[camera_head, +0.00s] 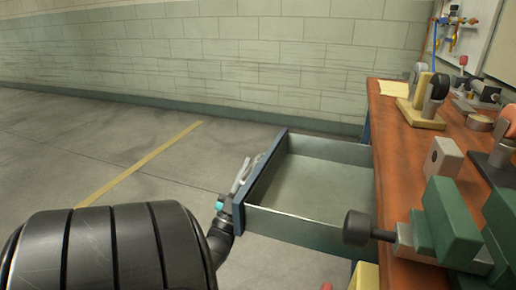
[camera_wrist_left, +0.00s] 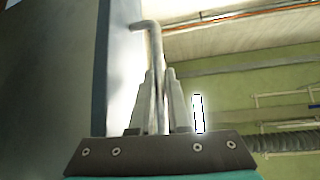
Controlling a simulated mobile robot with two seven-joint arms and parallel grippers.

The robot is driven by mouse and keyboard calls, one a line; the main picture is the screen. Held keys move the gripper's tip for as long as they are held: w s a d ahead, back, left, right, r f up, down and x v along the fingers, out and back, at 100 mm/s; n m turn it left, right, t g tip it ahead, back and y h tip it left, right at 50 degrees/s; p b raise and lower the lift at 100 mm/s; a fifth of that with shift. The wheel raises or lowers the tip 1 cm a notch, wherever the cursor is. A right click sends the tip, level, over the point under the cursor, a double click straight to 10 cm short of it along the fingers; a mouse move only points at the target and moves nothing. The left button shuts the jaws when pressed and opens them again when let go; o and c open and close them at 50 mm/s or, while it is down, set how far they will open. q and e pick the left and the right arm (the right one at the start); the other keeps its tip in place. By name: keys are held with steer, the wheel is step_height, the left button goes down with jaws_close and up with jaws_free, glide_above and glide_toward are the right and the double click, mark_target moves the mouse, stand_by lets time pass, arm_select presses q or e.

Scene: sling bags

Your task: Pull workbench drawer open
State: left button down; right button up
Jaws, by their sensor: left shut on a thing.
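The workbench drawer (camera_head: 310,172) is pulled well out from the left side of the wooden workbench (camera_head: 400,170) in the head view. It is blue-framed, and its grey inside looks empty. My left gripper (camera_head: 240,184) is at the drawer's front panel, on its outer side. In the left wrist view my left gripper (camera_wrist_left: 161,100) is shut on the metal drawer handle (camera_wrist_left: 151,50), a bent bar between the two fingers. The drawer's front panel (camera_wrist_left: 75,75) fills the left of that view. My right gripper is in neither view.
A green vise (camera_head: 450,222) with a dark round-ended screw stands at the bench's near edge, close to the drawer's near side. The floor (camera_head: 140,130) left of the drawer is clear, with a yellow line.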

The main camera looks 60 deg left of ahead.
arm_select(q)
steer(key=c, duration=1.2)
jaws_free()
steer(key=v, duration=1.5)
steer(key=shift+s+f, duration=0.1)
steer(key=shift+f, duration=0.05)
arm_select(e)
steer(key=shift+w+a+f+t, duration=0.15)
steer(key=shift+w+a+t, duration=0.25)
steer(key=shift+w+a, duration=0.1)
